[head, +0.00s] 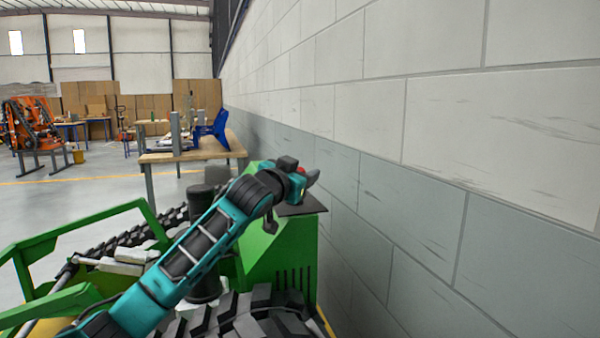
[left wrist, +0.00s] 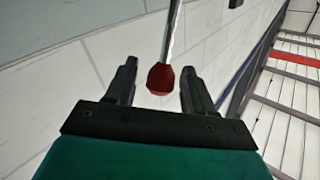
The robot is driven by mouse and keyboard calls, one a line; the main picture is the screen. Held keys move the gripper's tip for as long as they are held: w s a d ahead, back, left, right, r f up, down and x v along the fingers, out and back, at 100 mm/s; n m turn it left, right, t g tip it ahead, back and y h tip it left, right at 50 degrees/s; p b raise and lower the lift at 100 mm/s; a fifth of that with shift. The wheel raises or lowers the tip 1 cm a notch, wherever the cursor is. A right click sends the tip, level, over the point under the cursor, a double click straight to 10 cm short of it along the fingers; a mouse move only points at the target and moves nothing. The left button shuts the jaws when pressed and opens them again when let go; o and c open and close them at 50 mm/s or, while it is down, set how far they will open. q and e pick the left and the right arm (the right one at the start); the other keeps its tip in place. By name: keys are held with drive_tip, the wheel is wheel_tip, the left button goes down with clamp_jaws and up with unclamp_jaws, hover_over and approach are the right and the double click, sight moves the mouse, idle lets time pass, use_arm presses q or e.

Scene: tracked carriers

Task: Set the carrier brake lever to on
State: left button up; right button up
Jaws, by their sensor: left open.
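The brake lever shows in the left wrist view as a thin metal rod ending in a red knob (left wrist: 160,79). The knob lies between the two dark fingers of my left gripper (left wrist: 157,82), with a visible gap on each side. The fingers are open and not closed on it. In the head view my left gripper (head: 312,178) is above the green carrier (head: 282,250), close to the wall. The lever is mostly hidden there behind my wrist, and I cannot tell its setting. My right gripper is not in view.
A block wall (head: 450,150) runs close along the right side. The carrier's black track (head: 250,318) and green rails (head: 85,240) lie below and left of my arm. A wooden workbench (head: 190,153) with a blue object stands behind. Open floor lies further left.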

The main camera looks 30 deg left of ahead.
use_arm(q)
clamp_jaws()
idle(0.4)
